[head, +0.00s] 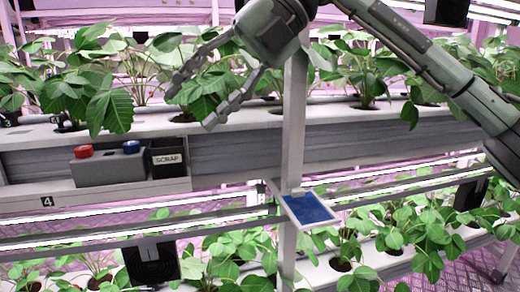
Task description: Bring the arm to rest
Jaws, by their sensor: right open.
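My right arm comes in from the upper right. Its gripper (193,108) hangs in front of the upper berry rack and points down and to the left. Its two fingers are spread apart, with only plant leaves (201,90) showing behind them and nothing held. I cannot tell whether the fingers touch the leaves. My left gripper is not in view.
A white post (293,130) stands close beside my right gripper and bears a blue panel (311,208). On the rack's ledge are a grey box (108,167) with red and blue knobs and a black SCRAP bin (168,158). A lower rack holds more plants (230,255).

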